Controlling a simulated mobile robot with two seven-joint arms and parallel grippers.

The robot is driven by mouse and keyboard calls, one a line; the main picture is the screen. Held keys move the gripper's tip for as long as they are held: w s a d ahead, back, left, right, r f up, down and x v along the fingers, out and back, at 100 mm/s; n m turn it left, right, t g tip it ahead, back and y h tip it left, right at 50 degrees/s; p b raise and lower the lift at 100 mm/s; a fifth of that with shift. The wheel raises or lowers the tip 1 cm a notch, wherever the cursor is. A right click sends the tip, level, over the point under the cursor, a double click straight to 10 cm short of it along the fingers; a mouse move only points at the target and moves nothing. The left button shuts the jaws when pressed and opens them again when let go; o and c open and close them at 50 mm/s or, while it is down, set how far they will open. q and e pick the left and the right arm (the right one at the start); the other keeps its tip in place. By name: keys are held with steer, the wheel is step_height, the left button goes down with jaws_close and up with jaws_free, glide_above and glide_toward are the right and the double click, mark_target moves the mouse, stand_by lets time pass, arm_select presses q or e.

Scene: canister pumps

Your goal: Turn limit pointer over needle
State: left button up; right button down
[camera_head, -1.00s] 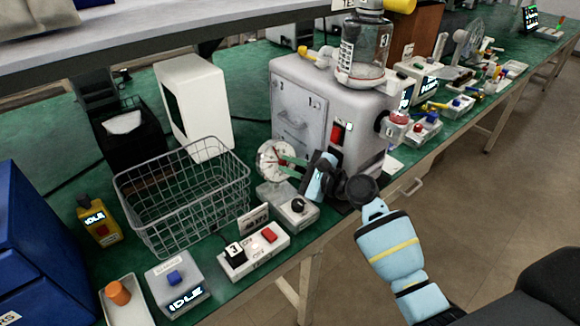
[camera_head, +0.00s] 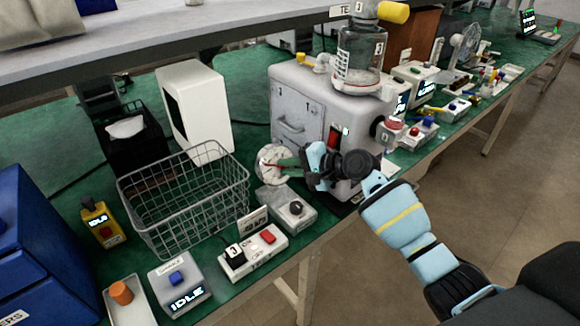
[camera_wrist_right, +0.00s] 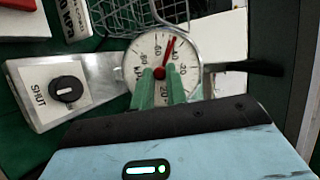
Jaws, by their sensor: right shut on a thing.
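The round white gauge (camera_head: 268,165) stands on its metal base left of the grey pump cabinet; it also shows in the right wrist view (camera_wrist_right: 148,50). A slim red pointer (camera_wrist_right: 169,49) points up and slightly right on its dial; limit pointer and needle are hard to tell apart. A red hub (camera_wrist_right: 160,73) sits at the lower middle of the dial. My right gripper (camera_head: 282,165) reaches the dial from the right; its green fingers (camera_wrist_right: 161,78) are shut on a small part at the red hub, partly hidden between them. My left gripper is not in view.
A black knob (camera_wrist_right: 67,89) marked SHUT sits on the plate beside the gauge. A wire basket (camera_head: 185,200) stands left of the gauge, and a switch box (camera_head: 254,254) in front. The grey pump cabinet (camera_head: 298,100) stands close behind my gripper.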

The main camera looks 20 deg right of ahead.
steer(key=shift+n, duration=0.6)
steer(key=c, duration=1.4)
jaws_free()
steer(key=shift+r, duration=0.1)
steer(key=v, duration=0.7)
steer(key=shift+s+d+r+p, duration=0.2)
steer(key=shift+d+r+p, duration=0.05)
steer(key=shift+p, duration=0.1)
steer(key=shift+f, duration=0.1)
